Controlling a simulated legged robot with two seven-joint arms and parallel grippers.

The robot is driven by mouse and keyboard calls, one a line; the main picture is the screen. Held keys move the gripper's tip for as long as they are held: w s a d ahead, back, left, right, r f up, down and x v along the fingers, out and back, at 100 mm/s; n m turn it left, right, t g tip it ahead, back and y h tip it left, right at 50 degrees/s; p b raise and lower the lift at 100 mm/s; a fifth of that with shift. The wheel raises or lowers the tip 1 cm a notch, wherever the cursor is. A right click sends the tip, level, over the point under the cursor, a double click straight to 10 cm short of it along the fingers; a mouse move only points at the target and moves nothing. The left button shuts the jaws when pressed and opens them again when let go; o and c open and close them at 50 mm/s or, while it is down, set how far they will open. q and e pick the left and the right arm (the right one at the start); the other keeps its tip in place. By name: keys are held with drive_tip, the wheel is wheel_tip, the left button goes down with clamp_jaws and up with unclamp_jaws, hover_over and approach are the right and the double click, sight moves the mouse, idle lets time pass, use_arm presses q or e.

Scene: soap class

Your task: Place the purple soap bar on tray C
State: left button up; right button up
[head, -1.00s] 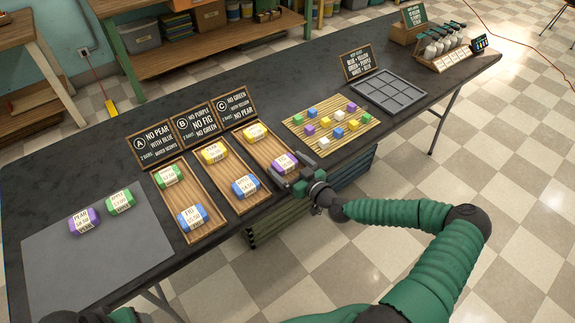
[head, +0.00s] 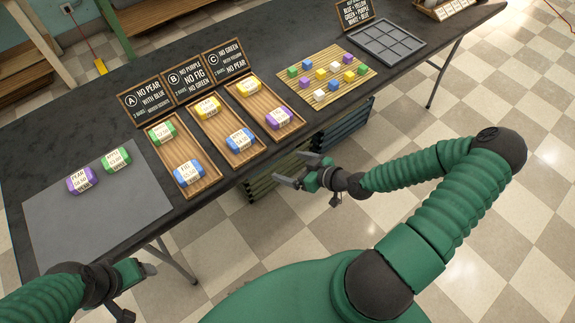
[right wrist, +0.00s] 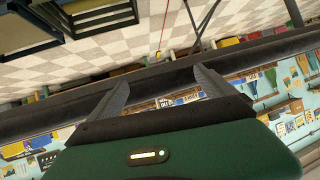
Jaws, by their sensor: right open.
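A purple soap bar (head: 279,118) with a label lies at the near end of tray C (head: 262,104), the right one of three wooden trays. A yellow soap bar (head: 249,85) lies at that tray's far end. Another purple bar, labelled pear (head: 80,180), lies on the grey mat (head: 100,215) at left. My right gripper (head: 287,182) is open and empty, off the table's front edge and apart from tray C. In the right wrist view its two fingers (right wrist: 158,88) are spread with nothing between. My left gripper (head: 146,270) is at lower left; its jaw state is unclear.
Tray A (head: 184,160) holds a green and a blue bar. Tray B (head: 223,122) holds a yellow and a blue bar. A green bar (head: 117,160) lies on the mat. A slatted mat with cubes (head: 305,92) and a grey grid tray (head: 386,42) are at right.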

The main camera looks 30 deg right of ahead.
drive_tip(key=s+a+f+n+g, duration=0.1)
drive_tip(key=s+a+f+g, duration=0.25)
drive_tip(key=s+g, duration=0.3)
use_arm(q)
drive_tip(key=w+p+v, duration=0.2)
drive_tip(key=p+v, duration=0.7)
drive_tip(key=shift+a+r, duration=0.2)
drive_tip(key=shift+a, duration=0.1)
use_arm(e)
drive_tip(key=s+a+r+m+g+h, duration=0.1)
drive_tip(key=a+r+h, duration=0.1)
drive_tip(key=r, duration=1)
drive_tip(key=s+a+r+m+g+h, duration=0.1)
drive_tip(key=a+r, duration=0.4)
drive_tip(key=r, duration=0.7)
drive_tip(key=shift+s+a+m+h, duration=0.25)
drive_tip(key=shift+s+m+h, duration=0.25)
drive_tip(key=shift+s+m, duration=0.3)
use_arm(q)
drive_tip(key=shift+w+d, duration=0.15)
drive_tip(key=shift+d, duration=0.05)
use_arm(e)
drive_tip(key=shift+w+d+g, duration=0.1)
drive_tip(key=shift+d+g, duration=0.1)
drive_tip(key=shift+g, duration=0.05)
use_arm(q)
drive_tip(key=shift+a, duration=0.1)
use_arm(e)
drive_tip(key=shift+a, duration=0.1)
